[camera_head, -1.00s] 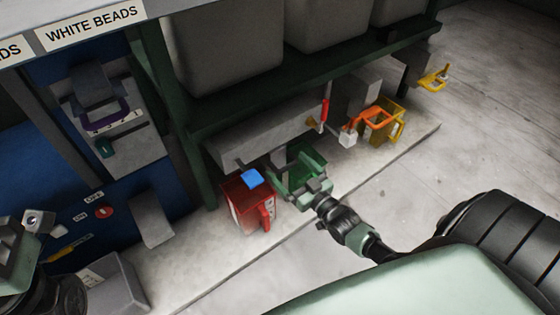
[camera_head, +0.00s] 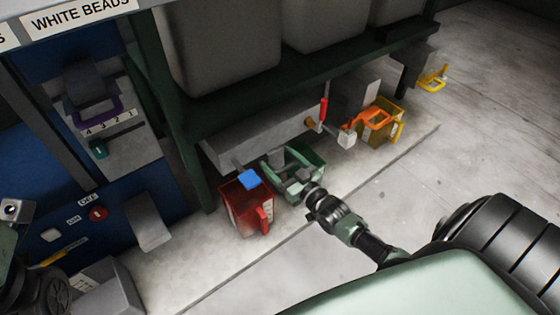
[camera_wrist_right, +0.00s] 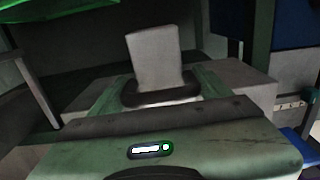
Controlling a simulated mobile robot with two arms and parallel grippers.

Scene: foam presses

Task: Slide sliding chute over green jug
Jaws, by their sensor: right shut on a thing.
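The green jug (camera_head: 317,158) stands on the pale floor slab under the hoppers, between the red jug and the yellow jug. My right gripper (camera_head: 283,172) is in front of it and hides much of it. In the right wrist view the gripper (camera_wrist_right: 160,92) is shut on an upright grey piece (camera_wrist_right: 155,58), which seems to be part of the sliding chute.
The red jug (camera_head: 240,207) with a blue tab (camera_head: 249,179) above it is close to my right gripper. The yellow jug (camera_head: 384,130) has an orange handle (camera_head: 375,118) over it. A grey beam (camera_head: 255,138) and a green frame post (camera_head: 170,110) are close behind. Floor at right is clear.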

